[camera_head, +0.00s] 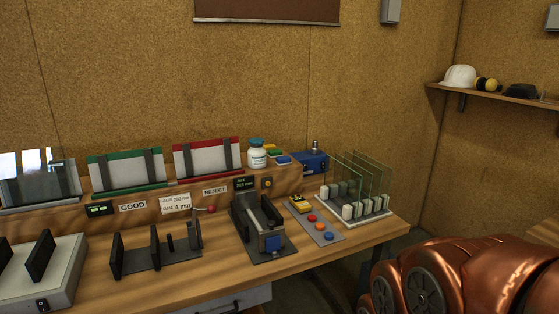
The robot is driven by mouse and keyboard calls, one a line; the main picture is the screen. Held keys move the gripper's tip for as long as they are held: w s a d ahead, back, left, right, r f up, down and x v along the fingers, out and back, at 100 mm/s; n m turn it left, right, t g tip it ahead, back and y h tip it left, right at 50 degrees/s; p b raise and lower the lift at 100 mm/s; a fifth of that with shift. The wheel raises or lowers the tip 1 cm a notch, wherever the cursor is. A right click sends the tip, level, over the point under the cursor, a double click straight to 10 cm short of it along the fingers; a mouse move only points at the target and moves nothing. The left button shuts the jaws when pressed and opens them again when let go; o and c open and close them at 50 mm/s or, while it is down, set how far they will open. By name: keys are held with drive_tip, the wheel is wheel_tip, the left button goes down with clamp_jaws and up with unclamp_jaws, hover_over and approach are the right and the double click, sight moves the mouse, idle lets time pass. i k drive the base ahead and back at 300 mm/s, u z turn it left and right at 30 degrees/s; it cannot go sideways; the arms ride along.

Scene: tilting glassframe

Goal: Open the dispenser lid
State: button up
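No part here is plainly marked as a dispenser, so I cannot tell which thing it is. A blue box (313,163) with a metal knob on top sits at the right end of the raised wooden ledge; I cannot make out a lid. A black fixture (250,225) with upright sides and a blue block (273,243) at its front stands on the bench below the ledge. A white bottle (257,158) with a blue cap (256,142) stands upright on the ledge, cap on. My gripper is not in view.
The wooden bench (215,287) has free room along its front. Glass panes (362,178) stand in a rack at its right end. A button panel (318,222) lies beside the black fixture. Green and red framed racks (125,170) line the ledge. A wall shelf (500,96) holds a hard hat.

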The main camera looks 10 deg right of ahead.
sight(259, 141)
drive_tip(key=z, duration=0.05)
drive_tip(key=k, duration=0.5)
drive_tip(key=u, duration=0.85)
drive_tip(key=i, duration=1.1)
drive_tip(key=u, duration=0.35)
